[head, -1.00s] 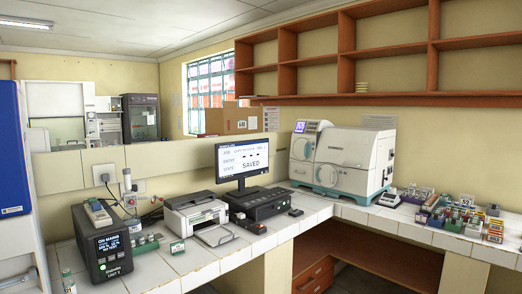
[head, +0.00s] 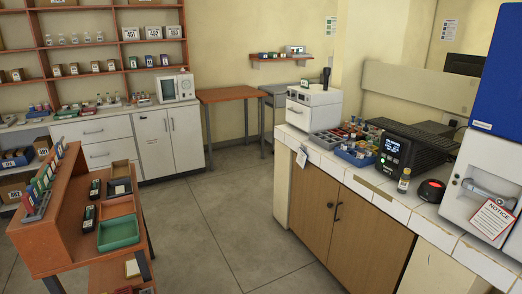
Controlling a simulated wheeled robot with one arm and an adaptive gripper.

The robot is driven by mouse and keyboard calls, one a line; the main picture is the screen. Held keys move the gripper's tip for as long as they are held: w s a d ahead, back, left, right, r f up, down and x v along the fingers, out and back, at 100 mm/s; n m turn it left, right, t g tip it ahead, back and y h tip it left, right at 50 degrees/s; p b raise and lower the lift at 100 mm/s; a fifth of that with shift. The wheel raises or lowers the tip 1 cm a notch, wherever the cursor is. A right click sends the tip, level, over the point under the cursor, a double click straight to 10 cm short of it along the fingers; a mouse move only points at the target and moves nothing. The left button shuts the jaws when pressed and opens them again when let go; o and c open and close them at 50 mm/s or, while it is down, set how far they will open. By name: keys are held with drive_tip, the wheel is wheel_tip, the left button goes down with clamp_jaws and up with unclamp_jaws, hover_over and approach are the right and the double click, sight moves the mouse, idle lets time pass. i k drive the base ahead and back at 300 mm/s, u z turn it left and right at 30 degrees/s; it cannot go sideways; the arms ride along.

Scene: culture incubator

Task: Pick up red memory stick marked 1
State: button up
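I cannot make out a red memory stick marked 1 in the head view. Small coloured upright pieces stand in a row on the raised shelf of the wooden bench (head: 75,225) at the left, too small to read. Small mixed items sit in trays (head: 338,138) on the white-tiled counter at the right, also too small to tell apart. My gripper is not in view.
A green tray (head: 118,233) and dark boxes lie on the bench. A black device (head: 396,153) with a lit screen, a small bottle (head: 404,180) and a red-topped black unit (head: 431,191) stand on the counter. Grey floor (head: 215,215) is free between bench and counter.

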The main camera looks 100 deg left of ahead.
sight(28, 201)
drive_tip(key=z, duration=0.55)
drive_tip(key=k, duration=0.65)
drive_tip(key=u, duration=0.5)
drive_tip(key=k, duration=1.15)
drive_tip(key=u, duration=1.5)
drive_tip(key=k, duration=1.15)
drive_tip(key=u, duration=1.55)
drive_tip(key=k, duration=0.3)
drive_tip(key=u, duration=0.4)
